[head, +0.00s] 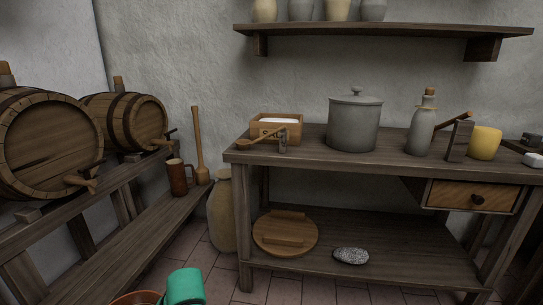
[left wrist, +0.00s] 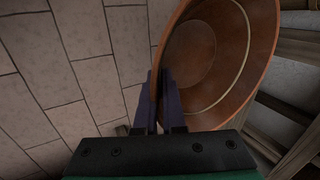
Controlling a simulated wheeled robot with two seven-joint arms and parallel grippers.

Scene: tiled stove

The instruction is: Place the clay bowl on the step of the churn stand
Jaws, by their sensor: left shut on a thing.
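The clay bowl (left wrist: 215,60) is reddish brown with a pale ring inside. In the left wrist view it is tilted, its rim between the two dark fingers of my left gripper (left wrist: 158,88), which is shut on it. In the head view only a bit of its rim (head: 135,298) shows at the bottom edge, beside the teal part of my left gripper (head: 185,287); the fingers are hidden there. The wooden stand at the left, which I take for the churn stand, carries two barrels and has a low plank step (head: 130,241). My right gripper is not in view.
A brown mug (head: 178,178) and a wooden paddle (head: 199,150) stand at the step's far end; its near part is clear. A tall clay jar (head: 222,215) stands between stand and workbench (head: 300,166). The workbench holds a grey pot (head: 354,122) and a bottle (head: 421,128).

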